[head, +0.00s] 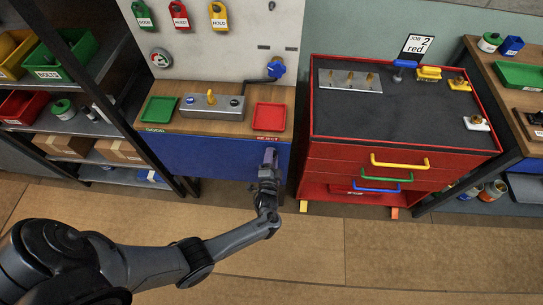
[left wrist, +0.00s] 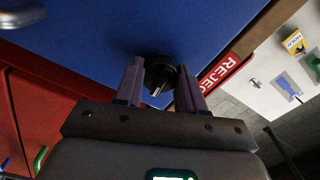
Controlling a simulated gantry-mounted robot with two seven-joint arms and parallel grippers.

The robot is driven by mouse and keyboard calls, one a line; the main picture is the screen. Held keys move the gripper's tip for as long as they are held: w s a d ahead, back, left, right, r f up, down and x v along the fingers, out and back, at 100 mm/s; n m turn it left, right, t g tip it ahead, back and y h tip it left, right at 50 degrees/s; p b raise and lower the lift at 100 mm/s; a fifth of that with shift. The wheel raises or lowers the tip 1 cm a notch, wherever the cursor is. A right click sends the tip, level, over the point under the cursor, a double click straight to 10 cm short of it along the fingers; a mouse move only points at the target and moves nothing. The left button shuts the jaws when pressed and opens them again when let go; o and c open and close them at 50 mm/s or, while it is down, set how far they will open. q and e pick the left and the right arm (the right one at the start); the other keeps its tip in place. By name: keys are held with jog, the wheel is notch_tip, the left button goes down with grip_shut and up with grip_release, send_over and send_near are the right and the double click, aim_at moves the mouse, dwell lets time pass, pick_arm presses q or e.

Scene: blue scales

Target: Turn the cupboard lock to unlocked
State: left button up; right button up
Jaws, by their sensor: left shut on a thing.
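The blue cupboard door (head: 205,163) is below the wooden bench top in the head view, and its blue face (left wrist: 100,35) fills the top of the left wrist view. The lock is a round black knob (left wrist: 159,72) with a pale mark, near the door's edge by the REJECT label. My left gripper (head: 270,153) is at the door's upper right corner and hides the knob in the head view. In the left wrist view its two fingers stand on either side of the knob, shut on it. My right gripper is not in view.
A red tray (head: 269,117) and a grey box with a yellow lever (head: 211,103) stand on the bench above. A red drawer cabinet (head: 335,151) is close on the right. A metal handle (left wrist: 22,16) is on the door. The floor in front is clear.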

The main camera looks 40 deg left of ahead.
pick_arm(q)
jog(key=shift+m, duration=0.7)
jog(key=o, duration=1.1)
jog(key=shift+c, duration=0.2)
jog(key=p+v, duration=0.2)
jog(key=v, duration=0.8)
jog(key=shift+s+d, duration=0.25)
jog(key=shift+s, duration=0.1)
